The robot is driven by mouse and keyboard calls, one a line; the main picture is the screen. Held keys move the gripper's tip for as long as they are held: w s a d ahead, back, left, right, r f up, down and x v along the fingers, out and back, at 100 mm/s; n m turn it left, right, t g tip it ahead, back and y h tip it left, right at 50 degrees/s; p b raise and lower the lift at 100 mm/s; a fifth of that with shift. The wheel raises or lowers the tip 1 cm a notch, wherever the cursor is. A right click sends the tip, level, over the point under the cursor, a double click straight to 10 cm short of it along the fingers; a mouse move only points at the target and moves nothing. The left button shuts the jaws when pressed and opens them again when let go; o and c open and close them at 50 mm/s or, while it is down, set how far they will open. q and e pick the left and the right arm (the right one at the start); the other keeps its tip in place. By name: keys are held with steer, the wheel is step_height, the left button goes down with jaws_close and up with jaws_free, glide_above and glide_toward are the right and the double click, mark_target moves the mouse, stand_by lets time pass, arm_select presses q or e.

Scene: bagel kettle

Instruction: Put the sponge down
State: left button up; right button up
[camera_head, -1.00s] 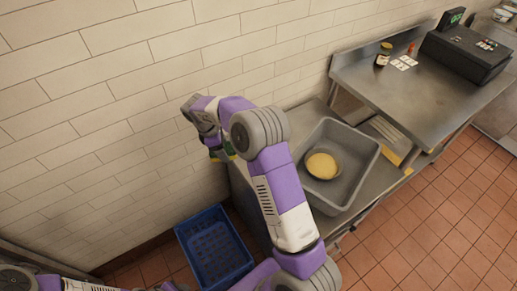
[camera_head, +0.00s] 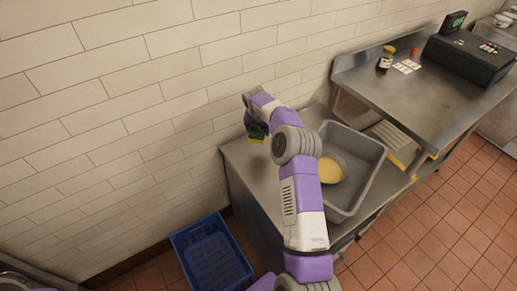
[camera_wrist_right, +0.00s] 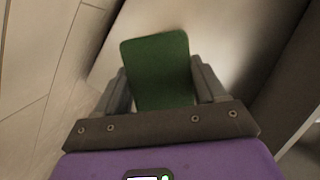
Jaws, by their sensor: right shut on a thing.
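The sponge (camera_head: 257,139) is green with a yellow layer. My right gripper (camera_head: 256,128) is shut on it, over the left end of the steel counter (camera_head: 245,167), close to the tiled wall. In the right wrist view the sponge's green face (camera_wrist_right: 158,65) shows between the two fingers of my right gripper (camera_wrist_right: 160,88). I cannot tell how high the sponge is above the counter. My left gripper is not in view.
A grey bin (camera_head: 367,188) with a round yellow item (camera_head: 322,175) in it stands right of my right forearm. A blue crate (camera_head: 185,242) is on the floor at left. A higher steel table (camera_head: 375,82) carries a jar (camera_head: 385,63) and a dark register (camera_head: 465,55).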

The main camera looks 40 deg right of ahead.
mark_target(257, 134)
step_height(257, 134, down, 9)
steer(key=shift+f+b, duration=0.1)
steer(key=shift+b, duration=1.05)
steer(key=o, duration=1.1)
steer(key=p+v, duration=0.3)
steer(key=v, duration=0.9)
steer(key=shift+a, duration=0.1)
steer(key=shift+r, duration=0.2)
